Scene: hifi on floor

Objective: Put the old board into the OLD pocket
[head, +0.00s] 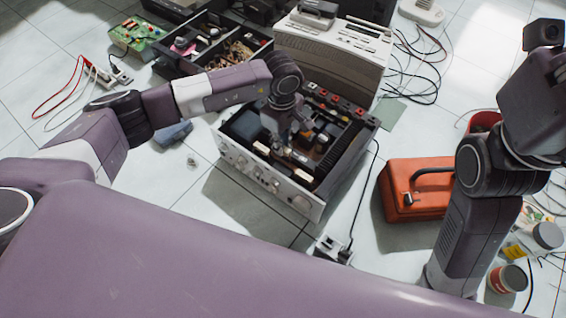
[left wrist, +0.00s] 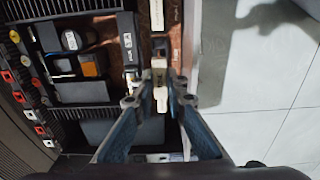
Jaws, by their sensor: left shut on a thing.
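My left gripper (head: 297,138) reaches down into the open amplifier (head: 265,178) on the floor. In the left wrist view the fingers of my left gripper (left wrist: 160,88) are closed together on a small pale piece (left wrist: 159,76), which I take for part of the old board. The fingers hide most of it, and I cannot tell whether it is clear of the chassis. A black tray with compartments (head: 202,62) stands at the back left; no OLD label is readable. My right arm is at the right, its gripper out of view.
A beige device (head: 335,50) stands behind the amplifier. An orange toolbox (head: 408,207) is to its right. A green circuit board (head: 135,36) lies at the back left, near red and white leads. A black cable runs to a socket block (head: 333,249) in front.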

